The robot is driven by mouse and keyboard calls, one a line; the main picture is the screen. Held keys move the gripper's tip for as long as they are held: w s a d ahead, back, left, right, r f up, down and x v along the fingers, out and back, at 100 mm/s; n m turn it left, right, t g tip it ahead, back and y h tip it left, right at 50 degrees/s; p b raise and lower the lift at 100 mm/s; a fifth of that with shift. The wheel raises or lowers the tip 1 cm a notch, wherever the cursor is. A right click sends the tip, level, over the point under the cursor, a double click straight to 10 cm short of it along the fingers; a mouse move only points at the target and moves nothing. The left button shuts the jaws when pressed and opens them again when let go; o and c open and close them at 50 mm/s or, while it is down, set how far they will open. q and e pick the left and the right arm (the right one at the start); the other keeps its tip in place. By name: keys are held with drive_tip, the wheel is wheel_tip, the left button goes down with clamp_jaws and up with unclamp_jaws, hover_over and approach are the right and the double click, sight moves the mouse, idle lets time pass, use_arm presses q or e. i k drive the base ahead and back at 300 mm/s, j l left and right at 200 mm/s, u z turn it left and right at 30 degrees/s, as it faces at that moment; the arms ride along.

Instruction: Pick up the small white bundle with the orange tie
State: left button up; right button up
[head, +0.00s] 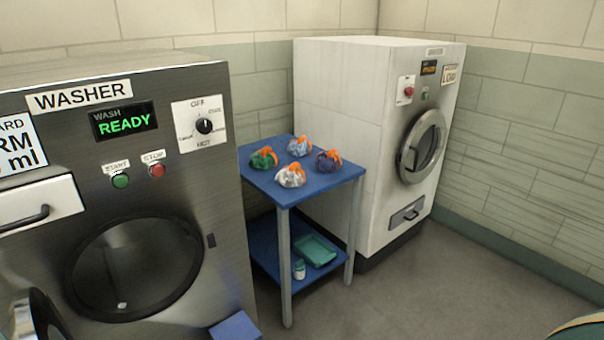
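The small white bundle with the orange tie (289,179) sits on the blue top of a small table (262,182), near its front edge. Three other bundles with orange ties share the tabletop: a green one (262,158) at the left, a light blue one (298,149) at the back and a dark purple one (325,164) at the right. The white bundle stands apart from them. Neither of my grippers is in view.
A steel washer (215,225), its display reading READY, stands left of the table. A white machine (340,105) with a round door stands behind and right. The lower shelf (266,250) holds a teal tray (315,251) and small bottle (299,270). Floor at right (450,285) is clear.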

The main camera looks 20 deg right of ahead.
sight(292, 176)
drive_tip(key=i+l, duration=0.1)
drive_tip(key=l, duration=0.25)
drive_tip(key=i+l, duration=0.15)
drive_tip(key=l, duration=0.2)
drive_tip(key=i+l, duration=0.1)
drive_tip(key=l, duration=0.25)
drive_tip(key=i+l, duration=0.15)
drive_tip(key=l, duration=0.2)
drive_tip(key=i+l, duration=0.1)
drive_tip(key=l, duration=0.3)
drive_tip(key=i+l, duration=0.1)
drive_tip(key=l, duration=0.25)
